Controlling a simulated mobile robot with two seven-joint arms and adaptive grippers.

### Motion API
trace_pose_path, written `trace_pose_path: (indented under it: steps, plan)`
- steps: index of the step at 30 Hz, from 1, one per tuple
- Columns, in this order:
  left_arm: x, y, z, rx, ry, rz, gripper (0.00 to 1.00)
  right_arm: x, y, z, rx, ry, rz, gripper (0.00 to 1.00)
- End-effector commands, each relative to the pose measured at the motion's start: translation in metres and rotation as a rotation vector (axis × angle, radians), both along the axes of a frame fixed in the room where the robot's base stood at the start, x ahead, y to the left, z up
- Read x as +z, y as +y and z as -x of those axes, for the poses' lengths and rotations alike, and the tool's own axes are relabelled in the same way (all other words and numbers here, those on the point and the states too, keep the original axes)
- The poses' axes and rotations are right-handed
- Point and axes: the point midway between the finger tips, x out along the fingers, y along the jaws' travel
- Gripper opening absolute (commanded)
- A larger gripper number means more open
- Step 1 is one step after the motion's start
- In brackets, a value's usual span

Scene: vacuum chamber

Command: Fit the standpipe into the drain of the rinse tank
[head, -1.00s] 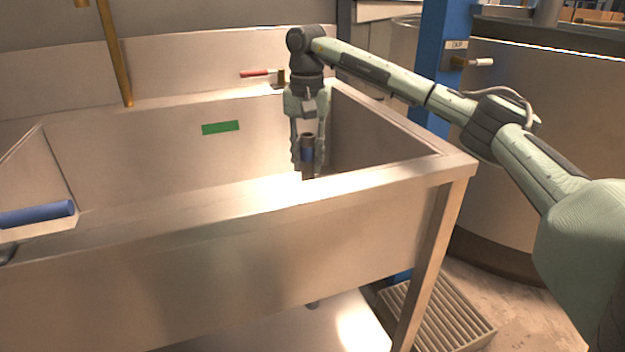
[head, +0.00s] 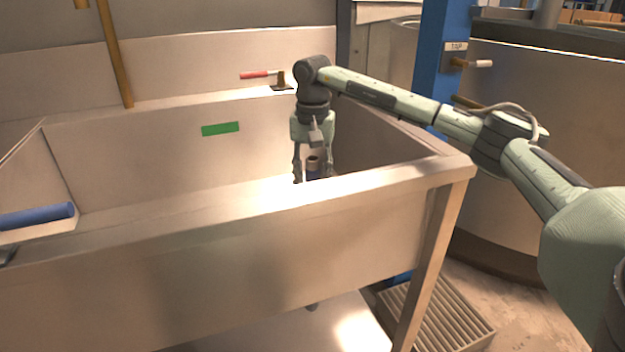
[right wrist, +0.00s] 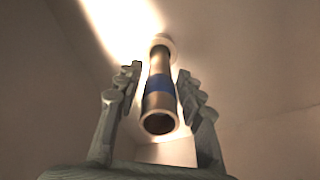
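The standpipe (head: 313,173) is a metal tube with a blue band. It stands roughly upright in the right part of the steel rinse tank (head: 250,255); the tank's front wall hides its foot in the head view. In the right wrist view the standpipe (right wrist: 160,98) runs down to a pale ring (right wrist: 164,42) on the tank floor, apparently the drain. I cannot tell how deep it sits. My right gripper (head: 313,180) is inside the tank, its fingers on both sides of the pipe with visible gaps (right wrist: 157,73). My left gripper is out of view.
A red-handled valve (head: 260,74) sits on the tank's back ledge. A blue cylinder (head: 37,215) lies at the left. A green label (head: 220,128) marks the back wall. A blue post (head: 440,60) and a large round vessel (head: 540,130) stand right. The tank's left part is clear.

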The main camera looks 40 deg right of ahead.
Motion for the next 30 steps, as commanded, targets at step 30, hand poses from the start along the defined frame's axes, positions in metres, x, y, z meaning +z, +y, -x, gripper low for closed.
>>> trace_pose_path:
  steps: [30]
  plan:
    - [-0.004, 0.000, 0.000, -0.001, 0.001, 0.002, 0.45, 0.115, 0.001, -0.001, 0.001, -0.001, 0.000, 0.45]
